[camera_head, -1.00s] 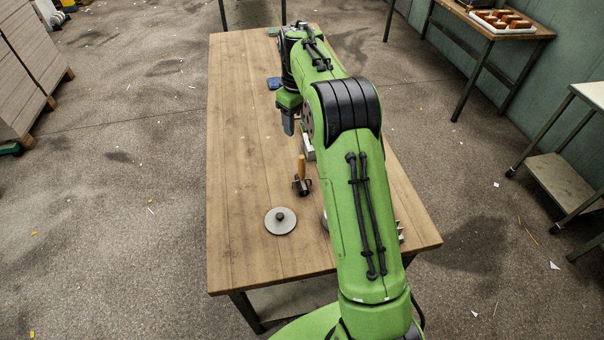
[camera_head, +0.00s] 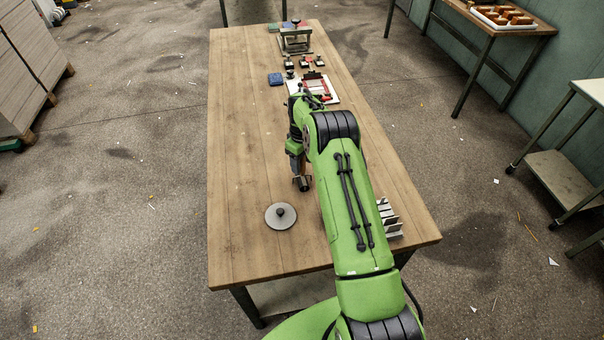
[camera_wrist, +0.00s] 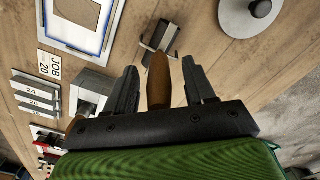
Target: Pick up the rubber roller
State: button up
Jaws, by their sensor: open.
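The rubber roller (camera_head: 302,183) lies on the wooden table, partly hidden behind my gripper in the head view. In the wrist view its brown wooden handle (camera_wrist: 158,82) points toward my gripper, and its dark roller head with a metal frame (camera_wrist: 160,36) lies beyond. My gripper (camera_wrist: 163,78) is open, with one finger on each side of the handle and a gap on both sides. In the head view my gripper (camera_head: 296,160) is just above and behind the roller.
A round grey disc with a black knob (camera_head: 281,215) lies in front of the roller. A metal rack (camera_head: 388,218) stands at the right edge. A framed board (camera_head: 313,88), a blue pad (camera_head: 275,79) and a press (camera_head: 295,40) are farther back. The table's left side is clear.

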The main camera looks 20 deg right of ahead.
jog(key=shift+w+f, duration=0.1)
jog(key=shift+f, duration=0.75)
grip_shut()
jog(key=shift+r, duration=0.1)
